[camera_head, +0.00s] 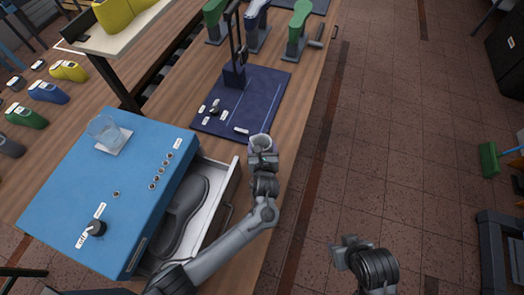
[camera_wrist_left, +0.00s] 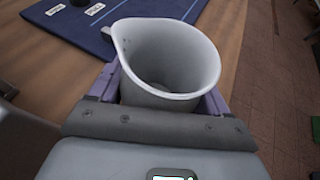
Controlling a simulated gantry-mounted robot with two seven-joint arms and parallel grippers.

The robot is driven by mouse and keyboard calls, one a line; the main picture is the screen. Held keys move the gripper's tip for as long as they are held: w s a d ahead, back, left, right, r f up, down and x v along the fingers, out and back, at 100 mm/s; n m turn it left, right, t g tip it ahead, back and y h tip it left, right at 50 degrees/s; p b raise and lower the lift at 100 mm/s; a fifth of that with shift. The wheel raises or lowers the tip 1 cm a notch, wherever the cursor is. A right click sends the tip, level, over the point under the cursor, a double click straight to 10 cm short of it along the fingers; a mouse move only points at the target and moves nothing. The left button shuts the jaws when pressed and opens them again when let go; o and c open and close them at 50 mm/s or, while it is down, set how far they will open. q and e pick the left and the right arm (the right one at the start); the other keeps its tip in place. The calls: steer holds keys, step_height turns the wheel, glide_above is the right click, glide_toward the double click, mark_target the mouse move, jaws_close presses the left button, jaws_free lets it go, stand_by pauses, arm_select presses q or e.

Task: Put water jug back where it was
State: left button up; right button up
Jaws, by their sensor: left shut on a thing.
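The water jug (camera_head: 261,141) is a small pale grey vessel with a pouring lip. In the left wrist view the jug (camera_wrist_left: 168,60) is upright and looks empty, with its open mouth facing the camera. My left gripper (camera_head: 262,152) is shut on the jug, with a purple finger on each side of it. The jug is near the table's right edge, just in front of the dark blue mat (camera_head: 262,88). I cannot tell whether its base touches the table. My right gripper (camera_head: 345,250) hangs over the floor, away from the table, and its jaws are unclear.
A dark post (camera_head: 235,75) stands on the mat. Green clamps stand behind.

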arm_select(q)
steer(key=shift+f, duration=1)
steer(key=o, duration=1.2)
steer(key=shift+f, duration=0.15)
steer(key=shift+c, duration=0.2)
steer(key=shift+s+r, duration=0.2)
steer(key=shift+r, duration=0.1)
steer(key=p+v, duration=0.3)
steer(key=v, duration=0.8)
steer(key=shift+s, duration=0.3)
